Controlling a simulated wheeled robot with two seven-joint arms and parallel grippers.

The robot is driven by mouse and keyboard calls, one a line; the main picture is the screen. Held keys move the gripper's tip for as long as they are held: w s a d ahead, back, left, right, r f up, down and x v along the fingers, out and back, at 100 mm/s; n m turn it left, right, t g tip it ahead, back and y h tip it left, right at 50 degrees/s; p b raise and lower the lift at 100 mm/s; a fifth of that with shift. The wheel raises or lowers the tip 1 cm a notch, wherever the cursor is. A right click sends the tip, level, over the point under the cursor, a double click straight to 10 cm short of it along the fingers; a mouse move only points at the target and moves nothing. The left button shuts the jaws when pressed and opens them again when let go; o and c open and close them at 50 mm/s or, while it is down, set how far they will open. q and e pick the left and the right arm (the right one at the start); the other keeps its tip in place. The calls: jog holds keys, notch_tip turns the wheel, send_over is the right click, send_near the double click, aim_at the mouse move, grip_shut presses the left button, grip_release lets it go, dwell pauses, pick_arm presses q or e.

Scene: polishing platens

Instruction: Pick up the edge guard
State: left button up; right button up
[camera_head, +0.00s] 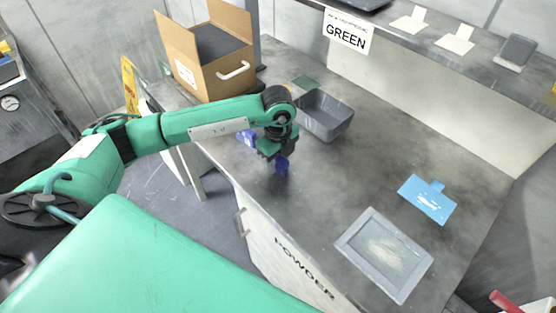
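My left gripper (275,152) points down over the grey worktop, near its left edge and just left of a grey bin. A small dark blue piece (282,167) shows right under it; I cannot tell whether it is held or stands on the worktop. I cannot tell for sure which thing is the edge guard. The gripper's fingers are too small and too hidden to show their opening. My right gripper is not in view.
The open grey bin (329,118) stands close right of the gripper. An open cardboard box (212,62) stands behind my arm. A light blue sheet (427,199) and a grey framed tray (357,248) lie on the right. The worktop's middle is clear.

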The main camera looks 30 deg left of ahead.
pick_arm(q)
grip_shut()
jog(key=shift+r, duration=0.15)
